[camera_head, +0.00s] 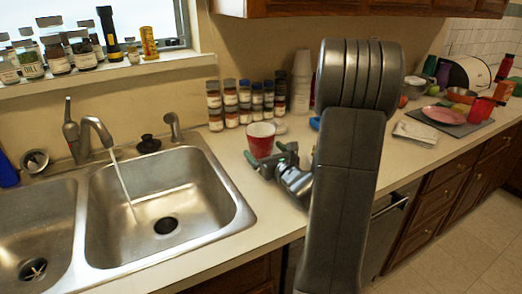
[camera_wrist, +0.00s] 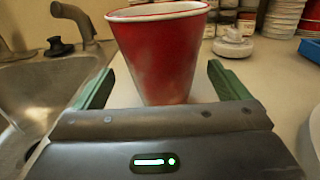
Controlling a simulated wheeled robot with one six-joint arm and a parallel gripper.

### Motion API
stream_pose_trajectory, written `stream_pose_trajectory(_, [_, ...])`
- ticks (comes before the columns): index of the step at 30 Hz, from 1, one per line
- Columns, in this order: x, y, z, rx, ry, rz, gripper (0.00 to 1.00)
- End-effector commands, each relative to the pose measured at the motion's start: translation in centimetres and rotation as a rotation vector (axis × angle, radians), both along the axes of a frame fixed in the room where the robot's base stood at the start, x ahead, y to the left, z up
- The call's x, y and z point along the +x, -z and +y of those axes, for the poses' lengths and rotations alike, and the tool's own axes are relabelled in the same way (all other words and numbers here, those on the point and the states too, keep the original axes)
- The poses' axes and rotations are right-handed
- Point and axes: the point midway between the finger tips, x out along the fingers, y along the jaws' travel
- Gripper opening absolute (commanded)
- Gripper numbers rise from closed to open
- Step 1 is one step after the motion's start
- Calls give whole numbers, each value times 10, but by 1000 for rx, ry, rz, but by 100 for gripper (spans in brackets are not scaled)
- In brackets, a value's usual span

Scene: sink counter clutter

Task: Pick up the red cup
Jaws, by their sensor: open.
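The red cup (camera_head: 261,139) stands upright on the counter, right of the sink and in front of the spice jars. It has a white rim. In the wrist view the red cup (camera_wrist: 162,55) stands just ahead, centred between the two green fingers. My gripper (camera_head: 268,159) is low at the counter beside the cup's base. In the wrist view my gripper (camera_wrist: 165,85) is open, with a finger on either side of the cup and gaps showing between them. The cup's lowest part is hidden behind the gripper body.
The sink (camera_head: 160,205) with a running faucet (camera_head: 97,133) lies to the left. Stacked spice jars (camera_head: 245,101) stand behind the cup. A white knobbed object (camera_wrist: 233,43) sits behind it to the right. A pink plate (camera_head: 444,116) and other clutter lie far right.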

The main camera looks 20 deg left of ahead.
Motion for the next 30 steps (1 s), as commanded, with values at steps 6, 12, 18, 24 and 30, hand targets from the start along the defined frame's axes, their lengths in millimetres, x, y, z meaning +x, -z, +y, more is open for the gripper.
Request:
stream_pose_trajectory(6, [21, 3, 21, 0, -2, 0, 95])
stream_pose_trajectory(12, [27, 4, 26, 1, 1, 1, 95])
stream_pose_trajectory(18, [27, 4, 26, 1, 1, 1, 83])
stream_pose_trajectory(24, [27, 4, 26, 0, 1, 0, 50])
stream_pose_trajectory(30, [27, 4, 26, 0, 1, 0, 49])
